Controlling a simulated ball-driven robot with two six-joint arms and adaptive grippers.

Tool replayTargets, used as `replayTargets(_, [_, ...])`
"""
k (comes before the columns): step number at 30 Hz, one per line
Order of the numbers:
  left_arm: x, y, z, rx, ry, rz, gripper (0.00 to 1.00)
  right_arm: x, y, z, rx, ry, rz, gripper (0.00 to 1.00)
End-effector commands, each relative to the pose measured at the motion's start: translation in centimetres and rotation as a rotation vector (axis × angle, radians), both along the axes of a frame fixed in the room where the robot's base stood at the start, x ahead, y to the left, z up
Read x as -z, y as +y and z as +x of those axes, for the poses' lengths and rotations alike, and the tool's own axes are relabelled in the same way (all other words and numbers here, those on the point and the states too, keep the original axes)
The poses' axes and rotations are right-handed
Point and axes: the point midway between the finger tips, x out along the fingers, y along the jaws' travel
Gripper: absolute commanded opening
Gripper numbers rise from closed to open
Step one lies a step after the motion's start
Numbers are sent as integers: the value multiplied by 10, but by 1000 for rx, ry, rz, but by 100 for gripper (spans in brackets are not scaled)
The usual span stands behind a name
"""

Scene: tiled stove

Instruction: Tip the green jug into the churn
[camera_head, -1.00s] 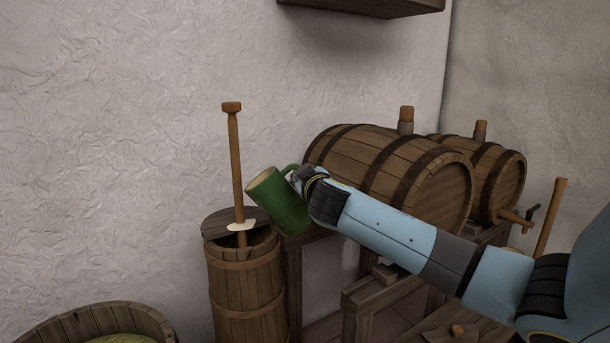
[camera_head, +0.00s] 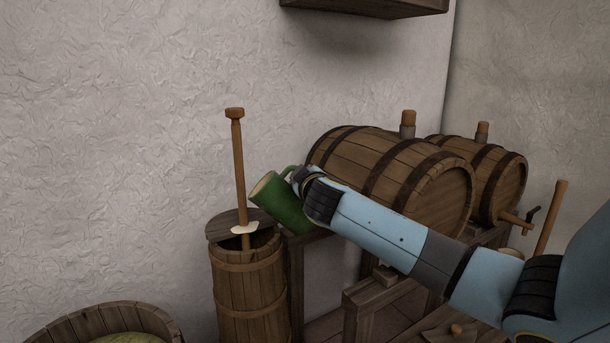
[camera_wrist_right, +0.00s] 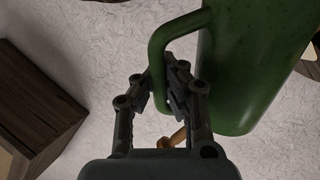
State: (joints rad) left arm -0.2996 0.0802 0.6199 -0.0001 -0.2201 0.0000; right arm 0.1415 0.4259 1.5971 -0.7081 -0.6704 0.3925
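The green jug (camera_head: 285,207) is tilted, its mouth facing up and to the left, above and to the right of the churn. My right gripper (camera_head: 299,178) is at the jug's handle. In the right wrist view the gripper (camera_wrist_right: 163,88) has its fingers closed around the handle of the green jug (camera_wrist_right: 252,62). The churn (camera_head: 249,290) is an upright wooden staved vessel with a dark lid (camera_head: 226,228) lying partly across its top. A plunger stick (camera_head: 239,170) with a pale disc stands up out of it. No liquid shows. My left gripper is out of view.
Two barrels (camera_head: 385,172) lie on a wooden stand behind my right arm. A wooden tub (camera_head: 95,322) with something green in it is at the lower left. A shelf (camera_head: 365,8) hangs on the wall above. Open air surrounds the plunger stick.

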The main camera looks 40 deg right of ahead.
Motion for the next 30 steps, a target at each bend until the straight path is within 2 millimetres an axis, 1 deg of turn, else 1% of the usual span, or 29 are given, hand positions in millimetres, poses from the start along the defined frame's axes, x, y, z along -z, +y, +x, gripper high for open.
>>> replayTargets(1, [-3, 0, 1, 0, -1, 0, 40, -5, 1, 1, -1, -2, -6, 0])
replayTargets(30, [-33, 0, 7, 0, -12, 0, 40, -21, 7, 8, -1, 105, -118, 0])
